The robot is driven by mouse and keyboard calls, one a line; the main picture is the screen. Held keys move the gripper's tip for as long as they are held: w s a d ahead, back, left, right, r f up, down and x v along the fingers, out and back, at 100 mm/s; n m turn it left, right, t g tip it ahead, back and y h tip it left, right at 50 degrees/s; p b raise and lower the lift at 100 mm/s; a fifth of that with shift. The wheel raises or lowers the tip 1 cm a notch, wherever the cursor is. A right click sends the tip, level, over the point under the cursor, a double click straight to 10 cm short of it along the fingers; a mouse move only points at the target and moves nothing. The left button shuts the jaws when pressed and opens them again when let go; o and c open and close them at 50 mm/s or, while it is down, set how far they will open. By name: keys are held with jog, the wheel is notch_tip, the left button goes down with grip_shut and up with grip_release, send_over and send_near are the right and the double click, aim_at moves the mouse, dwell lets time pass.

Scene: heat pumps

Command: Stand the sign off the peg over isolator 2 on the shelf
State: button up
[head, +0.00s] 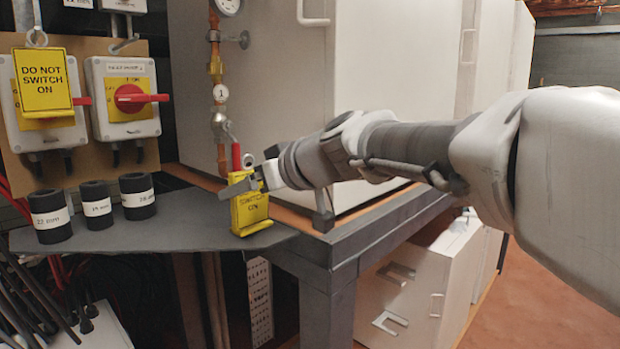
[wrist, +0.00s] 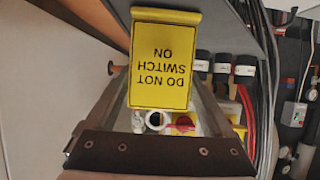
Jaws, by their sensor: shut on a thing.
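My gripper (head: 254,186) is shut on a yellow sign (head: 250,212), near its upper part. The sign is roughly upright at the right front end of the grey shelf (head: 185,222); I cannot tell whether its foot touches the shelf. In the wrist view the sign (wrist: 160,68) appears upside down between the fingers, reading DO NOT SWITCH ON. The right isolator (head: 125,97), with a red handle, has a bare peg (head: 124,45) over it. The left isolator (head: 20,110) has a similar yellow sign (head: 43,80) hanging from its peg. The isolator labels are too small to read.
Several black pipe pieces with white labels (head: 97,205) stand on the shelf's left part. The shelf between them and the held sign is clear. A copper pipe with a gauge and valve (head: 217,90) runs behind. A large white cabinet (head: 270,80) stands behind my arm.

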jog(key=w+a+p, duration=0.1)
jog(key=w+a, duration=0.2)
jog(key=a, duration=0.1)
jog(key=shift+w, duration=0.2)
jog(key=shift+d+f, duration=0.1)
jog(key=shift+f, duration=0.15)
jog(key=shift+f, duration=0.2)
jog(key=o, duration=0.8)
jog(key=shift+r, duration=0.15)
jog(key=shift+r, duration=0.15)
jog(key=v, duration=1.1)
jog(key=s+d+f+m+g+h, duration=0.2)
jog(key=s+d+f+m+h, duration=0.7)
jog(key=s+d+f, duration=1.2)
notch_tip(320, 180, down, 2)
jog(key=shift+s+d+f+m+g+h, duration=0.2)
jog(key=shift+d+m+g+h, duration=0.25)
jog(key=shift+d, duration=0.45)
